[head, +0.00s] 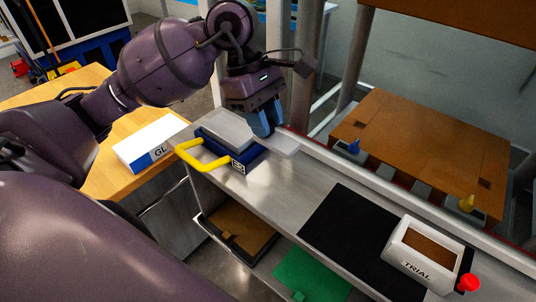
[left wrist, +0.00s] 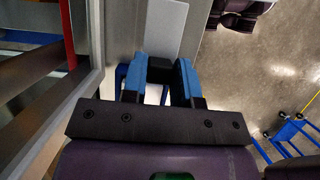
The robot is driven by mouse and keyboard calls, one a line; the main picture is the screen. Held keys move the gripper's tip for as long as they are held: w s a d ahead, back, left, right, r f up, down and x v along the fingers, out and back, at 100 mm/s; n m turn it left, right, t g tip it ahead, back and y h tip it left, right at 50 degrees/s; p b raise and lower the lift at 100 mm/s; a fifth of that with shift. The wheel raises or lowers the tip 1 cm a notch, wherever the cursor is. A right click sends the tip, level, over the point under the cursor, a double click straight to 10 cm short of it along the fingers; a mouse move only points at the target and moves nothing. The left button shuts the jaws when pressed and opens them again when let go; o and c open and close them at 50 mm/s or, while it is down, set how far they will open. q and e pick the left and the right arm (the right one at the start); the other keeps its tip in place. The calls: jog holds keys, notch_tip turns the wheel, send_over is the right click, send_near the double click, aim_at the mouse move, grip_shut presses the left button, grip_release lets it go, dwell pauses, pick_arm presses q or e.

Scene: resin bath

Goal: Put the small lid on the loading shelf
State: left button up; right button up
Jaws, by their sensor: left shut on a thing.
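My left gripper (head: 262,132) is over the far left end of the grey metal shelf (head: 275,185), pointing down. Its blue fingers are shut on the small lid (head: 283,144), a flat pale grey plate. In the left wrist view, the fingers (left wrist: 160,75) close around a dark piece, and the pale lid (left wrist: 166,28) extends beyond them. I cannot tell whether the lid touches the shelf or hangs just above it. My right gripper is not in view.
A blue case (head: 246,160) with a yellow handle (head: 187,153) and grey top stands close left of the lid. Bare shelf lies between.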

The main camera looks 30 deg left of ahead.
pick_arm(q)
notch_tip(320, 180, down, 4)
jog(key=shift+f, duration=2.6)
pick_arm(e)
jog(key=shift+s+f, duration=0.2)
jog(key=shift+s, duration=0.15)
pick_arm(q)
jog(key=shift+f, duration=0.1)
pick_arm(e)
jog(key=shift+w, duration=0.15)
pick_arm(q)
jog(key=o, duration=0.9)
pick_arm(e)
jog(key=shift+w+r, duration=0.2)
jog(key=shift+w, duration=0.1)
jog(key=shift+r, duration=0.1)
